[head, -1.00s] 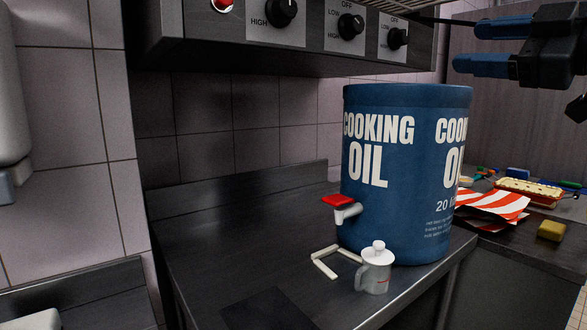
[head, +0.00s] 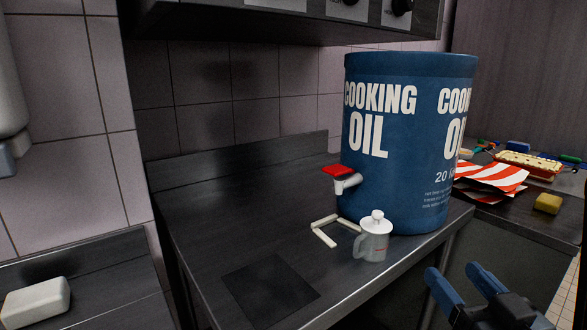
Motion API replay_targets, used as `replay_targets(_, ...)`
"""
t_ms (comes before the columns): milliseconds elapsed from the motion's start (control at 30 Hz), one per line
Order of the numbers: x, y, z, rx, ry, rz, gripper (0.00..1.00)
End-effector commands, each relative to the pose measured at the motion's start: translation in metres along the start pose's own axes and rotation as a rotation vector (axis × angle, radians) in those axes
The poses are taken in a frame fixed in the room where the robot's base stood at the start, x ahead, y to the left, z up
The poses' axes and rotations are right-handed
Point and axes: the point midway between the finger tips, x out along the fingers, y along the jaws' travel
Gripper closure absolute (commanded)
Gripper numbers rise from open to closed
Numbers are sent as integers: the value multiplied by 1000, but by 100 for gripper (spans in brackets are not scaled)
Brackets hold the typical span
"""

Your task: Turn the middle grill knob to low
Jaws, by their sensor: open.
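The grill's control panel (head: 310,12) runs along the top edge of the head view, mostly cut off. One black knob (head: 401,5) shows at the panel's right, and only the bottom of the middle knob (head: 347,2) shows. Their labels and settings cannot be read. My gripper (head: 452,276) is at the lower right, in front of the counter and well below the panel. Its two blue fingers are apart and nothing is between them.
A large blue cooking oil drum (head: 409,175) with a red-handled tap stands on the dark counter (head: 230,200). A small lidded white jug (head: 373,242) and a pale angled piece (head: 330,232) are beside it. Red-striped paper (head: 490,180) and a yellow block (head: 548,203) lie at the right.

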Motion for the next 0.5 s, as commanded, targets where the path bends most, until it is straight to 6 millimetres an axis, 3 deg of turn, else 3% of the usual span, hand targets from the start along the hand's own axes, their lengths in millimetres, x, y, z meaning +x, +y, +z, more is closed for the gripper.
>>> replay_targets(33,-18,-6,18,22,-26,17,36)
replay_targets(200,-73,-19,61,67,-83,82,36)
replay_targets(500,-183,-40,105,87,-179,158,36)
